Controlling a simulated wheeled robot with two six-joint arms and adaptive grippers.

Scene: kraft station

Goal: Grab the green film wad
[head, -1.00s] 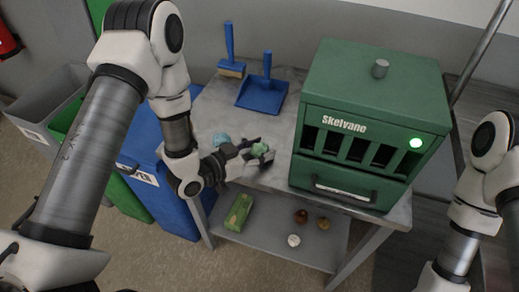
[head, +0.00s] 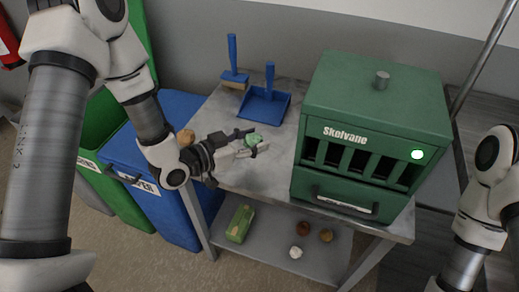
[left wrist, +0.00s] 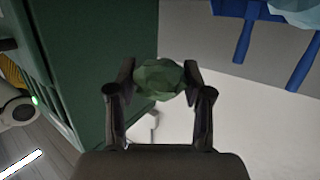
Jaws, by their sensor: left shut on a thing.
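The green film wad (head: 253,140) is a small faceted, crumpled lump. My left gripper (head: 250,146) is shut on it, over the left part of the metal table (head: 225,118). In the left wrist view the wad (left wrist: 160,78) sits between the two dark fingertips (left wrist: 160,85), one on each side. How high it is above the tabletop is hard to tell. My right arm shows at the right edge of the head view, but its gripper is out of view.
A green Skelvane cabinet (head: 375,110) stands right of my left gripper. A blue dustpan (head: 266,106) and brush (head: 234,78) lie behind it. A brown ball (head: 186,137) is beside my left wrist. The lower shelf holds a green box (head: 240,223) and several small lumps.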

